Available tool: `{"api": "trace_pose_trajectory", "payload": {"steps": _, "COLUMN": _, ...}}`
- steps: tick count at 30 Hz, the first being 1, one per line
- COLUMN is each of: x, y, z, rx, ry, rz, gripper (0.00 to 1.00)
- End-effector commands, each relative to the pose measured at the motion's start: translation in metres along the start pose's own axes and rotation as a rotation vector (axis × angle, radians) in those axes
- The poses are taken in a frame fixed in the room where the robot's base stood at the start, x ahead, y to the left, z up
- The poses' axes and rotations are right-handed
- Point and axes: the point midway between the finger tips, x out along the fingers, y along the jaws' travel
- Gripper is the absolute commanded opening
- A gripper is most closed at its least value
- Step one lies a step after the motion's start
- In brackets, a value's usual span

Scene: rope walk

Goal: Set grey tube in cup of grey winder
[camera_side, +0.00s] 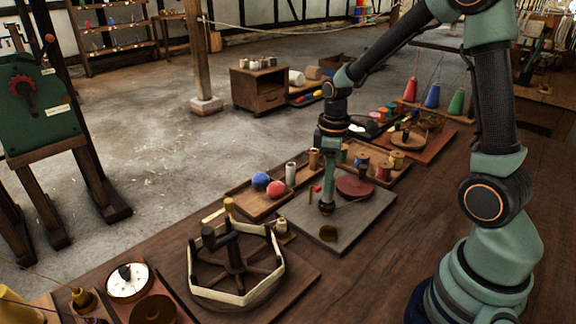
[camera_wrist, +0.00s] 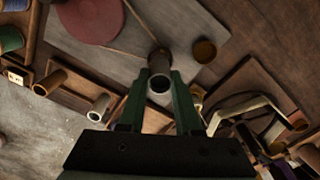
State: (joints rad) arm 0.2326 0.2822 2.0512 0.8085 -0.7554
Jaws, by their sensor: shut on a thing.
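My gripper (camera_wrist: 160,82) is shut on a grey tube (camera_wrist: 160,86), whose pale round open end shows between the green fingers. In the side view my gripper (camera_side: 327,196) points down over the grey board (camera_side: 350,222) that carries a dark red disc (camera_side: 353,186). A small dark brown cup (camera_wrist: 159,61) on this board lies just beyond the tube in the wrist view. The tube and cup overlap there, and I cannot tell whether the tube is inside it. In the side view the fingers hide the tube.
A brown round piece (camera_side: 328,232) stands on the board. A skein winder (camera_side: 236,294) stands at the front left.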

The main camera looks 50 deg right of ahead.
Motion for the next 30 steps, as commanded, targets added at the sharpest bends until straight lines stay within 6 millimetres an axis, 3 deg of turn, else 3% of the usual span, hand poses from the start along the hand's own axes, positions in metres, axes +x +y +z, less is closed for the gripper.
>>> {"api": "trace_pose_trajectory", "payload": {"steps": 18, "x": 0.017, "y": 0.0, "z": 0.0, "rx": 0.0, "ry": -0.001, "rz": -0.001, "gripper": 0.01}}
{"api": "trace_pose_trajectory", "payload": {"steps": 30, "x": 0.018, "y": 0.0, "z": 0.0, "rx": 0.0, "ry": 0.0, "rz": 0.0, "gripper": 0.01}}
